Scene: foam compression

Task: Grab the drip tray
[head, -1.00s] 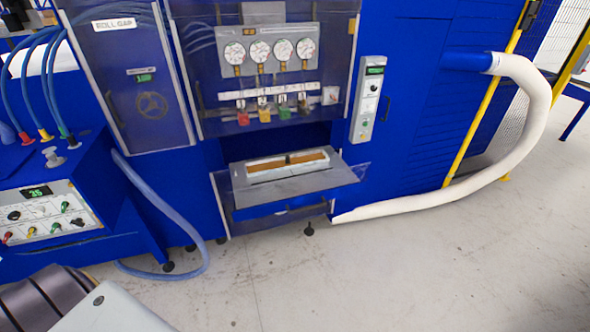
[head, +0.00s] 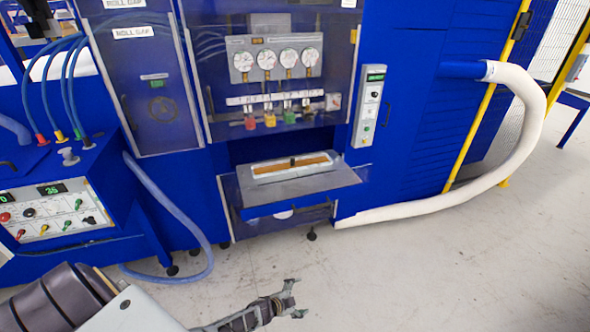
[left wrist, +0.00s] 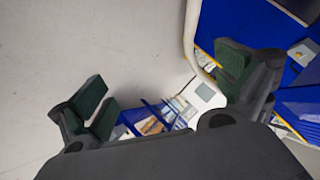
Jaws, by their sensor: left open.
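A grey tray (head: 328,180), which looks like the drip tray, sits in the low opening of the blue machine, its front jutting out. A pale-rimmed slot with a brown strip (head: 291,166) lies on top of it. My left gripper (head: 299,298) is open and empty over the floor, in front of and below the tray, clearly apart from it. In the left wrist view, its two green-padded fingers (left wrist: 165,88) are spread wide with bare floor and a tilted part of the scene between them. My right gripper is not in view.
The blue machine (head: 415,120) has gauges (head: 275,57) above the opening. A control cabinet (head: 50,205) with a blue hose (head: 180,215) stands at left. A white duct (head: 535,110) curves at right down to the floor. The floor (head: 430,270) in front is clear.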

